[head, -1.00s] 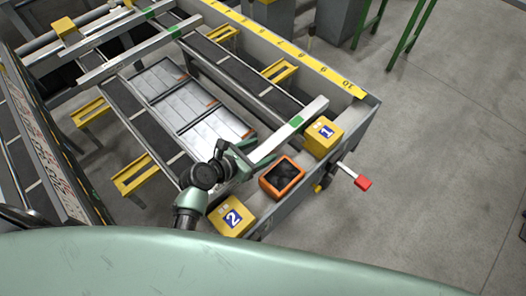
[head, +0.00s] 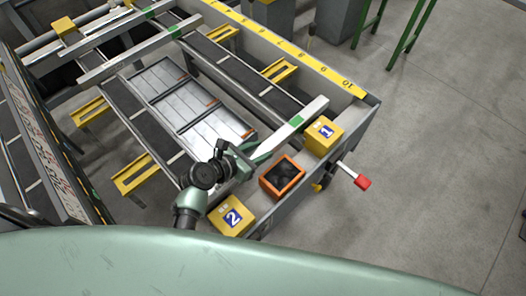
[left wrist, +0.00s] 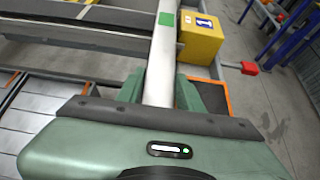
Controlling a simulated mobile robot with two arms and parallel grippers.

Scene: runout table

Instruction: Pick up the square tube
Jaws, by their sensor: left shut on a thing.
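The square tube (head: 308,112) is a long light-grey bar with a green band. In the head view it slants from my left gripper (head: 248,158) up to the right, close to the yellow block marked 1 (head: 324,134). In the left wrist view the tube (left wrist: 161,65) runs away from me between the green fingers of the left gripper (left wrist: 160,92). The left gripper is shut on the tube near its close end. That end is hidden by the gripper body. My right gripper is not in view.
An orange-rimmed dark tray (head: 282,177) sits between block 1 and the yellow block marked 2 (head: 231,216). A red-tipped handle (head: 362,183) sticks out at the table's right. A yellow ruler strip (head: 290,50) runs along the far edge. Other bars lie at upper left.

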